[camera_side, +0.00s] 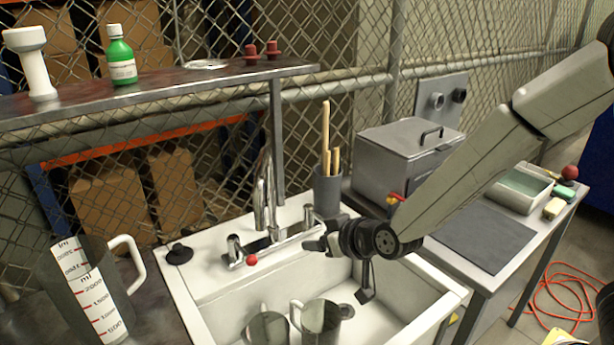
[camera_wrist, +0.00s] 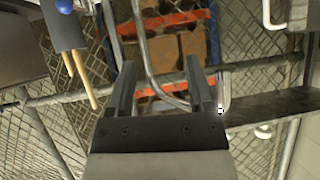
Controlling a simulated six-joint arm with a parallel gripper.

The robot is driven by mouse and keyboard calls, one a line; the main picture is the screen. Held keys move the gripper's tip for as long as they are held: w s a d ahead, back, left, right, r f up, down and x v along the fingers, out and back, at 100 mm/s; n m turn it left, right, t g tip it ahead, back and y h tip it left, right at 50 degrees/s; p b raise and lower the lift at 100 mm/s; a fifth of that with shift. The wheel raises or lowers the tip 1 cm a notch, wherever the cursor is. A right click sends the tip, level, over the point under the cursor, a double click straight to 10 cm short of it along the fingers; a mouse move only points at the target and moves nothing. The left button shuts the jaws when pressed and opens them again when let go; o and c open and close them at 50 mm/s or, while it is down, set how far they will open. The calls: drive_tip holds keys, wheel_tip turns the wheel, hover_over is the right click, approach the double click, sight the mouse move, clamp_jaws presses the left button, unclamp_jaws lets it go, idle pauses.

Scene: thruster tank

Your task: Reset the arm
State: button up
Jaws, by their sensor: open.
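My gripper (camera_side: 318,244) is in the air above the right part of the white sink (camera_side: 217,289), right of the faucet and just below the holder of wooden sticks. In the wrist view, the two fingers of my gripper (camera_wrist: 160,85) stand apart with nothing held between them. The wrist view looks toward the chain-link fence, and the picture is turned so that the wooden sticks (camera_wrist: 78,77) hang downward at the upper left. My arm reaches in from the upper right in the side view.
The chrome faucet (camera_side: 265,190) and the grey stick holder (camera_side: 327,192) stand close to my gripper. Metal cups (camera_side: 320,318) sit in the sink. A measuring jug (camera_side: 88,295) is at left, a lidded metal box (camera_side: 405,158) at right. A shelf (camera_side: 165,88) holds a green bottle (camera_side: 121,58).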

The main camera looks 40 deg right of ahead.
drive_tip(key=s+d+f+g+h, duration=0.1)
drive_tip(key=s+d+f+g, duration=0.3)
drive_tip(key=s+d+g, duration=0.4)
drive_tip(key=s+d, duration=0.5)
drive_tip(key=s, duration=0.2)
drive_tip(key=shift+s+d+m+g, duration=0.2)
drive_tip(key=shift+m+g, duration=0.1)
drive_tip(key=shift+g, duration=0.1)
